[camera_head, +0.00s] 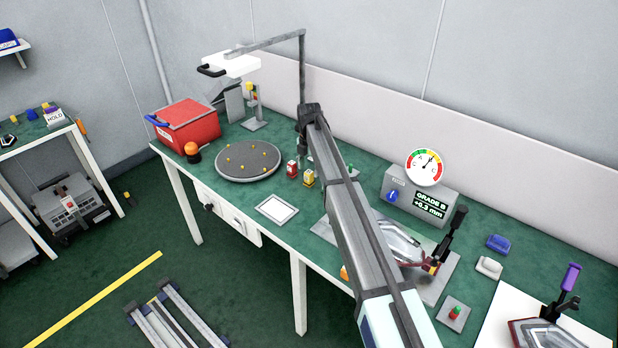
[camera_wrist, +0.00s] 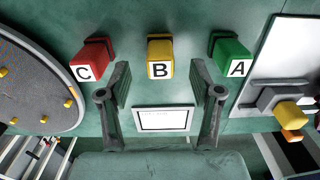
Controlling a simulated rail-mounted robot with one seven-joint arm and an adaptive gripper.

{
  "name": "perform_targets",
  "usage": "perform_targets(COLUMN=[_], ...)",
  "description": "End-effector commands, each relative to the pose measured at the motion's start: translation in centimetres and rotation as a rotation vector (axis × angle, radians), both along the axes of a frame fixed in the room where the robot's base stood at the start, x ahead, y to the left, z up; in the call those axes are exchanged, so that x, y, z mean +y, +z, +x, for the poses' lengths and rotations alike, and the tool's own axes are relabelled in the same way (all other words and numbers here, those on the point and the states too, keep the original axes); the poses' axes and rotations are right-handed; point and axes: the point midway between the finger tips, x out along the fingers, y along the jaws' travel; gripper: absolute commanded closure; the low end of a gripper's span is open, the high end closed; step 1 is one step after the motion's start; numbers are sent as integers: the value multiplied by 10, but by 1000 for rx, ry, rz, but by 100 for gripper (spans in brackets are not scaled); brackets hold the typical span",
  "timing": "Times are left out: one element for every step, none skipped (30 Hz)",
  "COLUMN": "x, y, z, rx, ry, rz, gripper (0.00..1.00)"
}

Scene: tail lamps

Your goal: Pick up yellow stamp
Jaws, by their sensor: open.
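The yellow stamp (camera_head: 308,178) stands on the green bench in the head view, just right of the red stamp (camera_head: 292,169). In the wrist view the yellow stamp (camera_wrist: 160,55) is marked B and lies centred, beyond the gap between my fingers. The red stamp (camera_wrist: 92,60), marked C, is on its left and the green stamp (camera_wrist: 230,56), marked A, on its right. My gripper (camera_wrist: 160,76) is open and empty, with one finger on each side of the yellow stamp's line. In the head view my gripper is small and partly hidden by my arm.
A round grey turntable (camera_head: 248,161) with several yellow pegs is left of the stamps. A white-faced pad (camera_head: 277,209) lies near the bench's front edge. A red bin (camera_head: 188,124) and an orange beacon (camera_head: 192,152) stand farther left. A gauge box (camera_head: 418,194) stands right of my arm.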

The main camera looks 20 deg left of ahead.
Motion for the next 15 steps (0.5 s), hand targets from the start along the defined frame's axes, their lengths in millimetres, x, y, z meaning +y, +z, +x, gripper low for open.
perform_targets(x=[0, 0, 0, 0, 0, 0, 0, 0, 0, 0, 0, 0, 0, 1, 1], y=[-1, -2, -4, -5, -7, -11, -14, -17, -22, -26, -31, -37, -41, -44, -48], z=[0, 0, 0, -1, -1, -1, -2, -2, -3, -3, -4, -3, -3, -3, -3], rx=[0, 0, 0, 0, 0, 1, 2, 2, 2, 1, 2, 2, 2, 1, 0], ry=[0, 0, 0, 0, 0, 0, 0, 0, 0, 0, 0, 0, 0, 0, 0], rz=[0, 0, 0, 0, 0, -1, -2, -2, -2, -1, -2, -2, -2, -1, -1], gripper=[35, 35, 35, 35, 35, 35, 35, 35, 35, 35, 35, 35, 35, 35, 35])
